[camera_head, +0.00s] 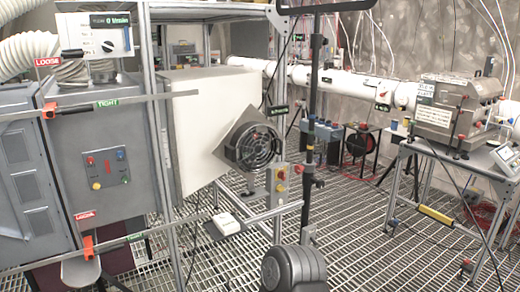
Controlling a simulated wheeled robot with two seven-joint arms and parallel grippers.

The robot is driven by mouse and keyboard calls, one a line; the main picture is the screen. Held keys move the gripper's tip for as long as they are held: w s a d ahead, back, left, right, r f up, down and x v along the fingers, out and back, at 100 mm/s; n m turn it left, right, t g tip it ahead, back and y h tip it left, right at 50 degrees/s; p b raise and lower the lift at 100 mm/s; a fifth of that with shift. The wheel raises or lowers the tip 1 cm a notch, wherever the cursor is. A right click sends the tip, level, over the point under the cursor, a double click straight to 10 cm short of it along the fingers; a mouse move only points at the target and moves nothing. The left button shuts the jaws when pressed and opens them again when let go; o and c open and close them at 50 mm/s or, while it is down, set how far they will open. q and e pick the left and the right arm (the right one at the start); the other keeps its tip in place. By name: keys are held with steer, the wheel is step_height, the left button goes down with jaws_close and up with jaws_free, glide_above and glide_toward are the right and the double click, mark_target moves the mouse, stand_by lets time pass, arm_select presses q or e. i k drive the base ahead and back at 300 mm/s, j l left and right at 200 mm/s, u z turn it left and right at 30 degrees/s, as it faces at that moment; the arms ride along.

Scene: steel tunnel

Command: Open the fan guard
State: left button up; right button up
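The fan (254,145) is a dark round unit on a tilted grey square plate, near the middle of the head view. Its guard (260,150) is a black ring with curved bars over the front. The guard appears to lie flat against the fan; its hinge and catch are too small to make out. Neither of my grippers shows in the head view, and nothing is seen touching the fan or guard.
A dark vertical post (313,110) stands just right of the fan. A button box (277,180) is below it, and a white box (223,224) sits on the low rail. A grey cabinet (110,160) fills the left. Open grating floor (365,230) lies to the right.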

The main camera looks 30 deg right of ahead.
mark_target(280, 141)
steer(key=i+l+u, duration=0.2)
steer(key=l, duration=1.15)
steer(key=k+l+u, duration=0.1)
steer(key=l+u, duration=0.15)
steer(key=l, duration=1.05)
steer(key=k+l+u, duration=0.2)
steer(key=l, duration=1.15)
steer(key=i, duration=0.1)
